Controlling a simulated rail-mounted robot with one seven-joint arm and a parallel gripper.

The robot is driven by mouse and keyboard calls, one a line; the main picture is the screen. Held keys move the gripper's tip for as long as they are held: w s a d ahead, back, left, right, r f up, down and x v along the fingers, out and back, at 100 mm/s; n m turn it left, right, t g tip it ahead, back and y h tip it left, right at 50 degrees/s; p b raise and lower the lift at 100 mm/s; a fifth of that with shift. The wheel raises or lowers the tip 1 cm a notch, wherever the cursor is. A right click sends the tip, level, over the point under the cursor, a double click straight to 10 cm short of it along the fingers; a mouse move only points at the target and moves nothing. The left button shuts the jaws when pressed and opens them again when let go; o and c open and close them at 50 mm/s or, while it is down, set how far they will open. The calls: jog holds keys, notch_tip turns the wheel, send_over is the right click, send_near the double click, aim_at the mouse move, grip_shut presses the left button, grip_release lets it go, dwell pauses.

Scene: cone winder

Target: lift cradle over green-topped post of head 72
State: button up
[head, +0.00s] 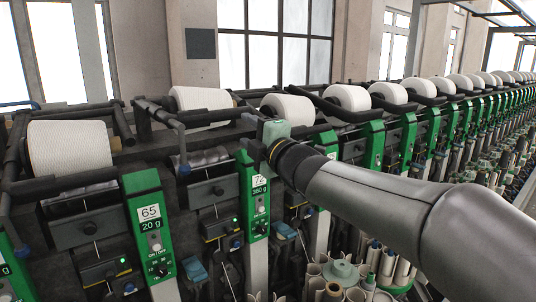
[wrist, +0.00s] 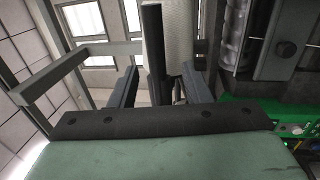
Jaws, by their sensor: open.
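The post of head 72 (head: 255,195) is green-topped, with a "72" label, and stands below my gripper (head: 255,128). In the wrist view my gripper (wrist: 160,82) has its two dark fingers apart. A dark bar (wrist: 153,38), seemingly part of the cradle, runs down between them; I cannot tell whether it touches either finger. A white yarn package (wrist: 180,35) is just behind the bar. In the head view a white package (head: 203,104) lies left of my gripper, in a dark cradle frame (head: 160,117). My wrist partly hides the area around the post's top.
A post labelled 65 (head: 150,212) and a large package (head: 70,147) stand at the left. More packages (head: 288,108) and green posts (head: 374,145) recede to the right. A grey frame rail (wrist: 50,78) runs left of my fingers in the wrist view. Small tubes (head: 330,285) stand below my arm.

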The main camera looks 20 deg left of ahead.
jog(key=b+v, duration=0.1)
jog(key=v, duration=0.6)
dwell(0.9)
jog(key=w+d+f+m+h, duration=0.1)
jog(key=d+f+m+h, duration=1.55)
jog(key=d+f, duration=0.6)
jog(key=s+d+f+m+g, duration=0.3)
jog(key=s+d+f+m, duration=0.1)
jog(key=s, duration=0.4)
jog(key=s+d+f+m+g, duration=0.3)
jog(key=s+f+m+g, duration=0.1)
jog(key=s, duration=0.3)
jog(key=s+d+f+m+g, duration=0.3)
jog(key=s+f, duration=0.3)
jog(key=s, duration=0.2)
jog(key=shift+s+d+f+m+g, duration=0.3)
jog(key=shift+d+m, duration=0.45)
jog(key=shift+d, duration=0.15)
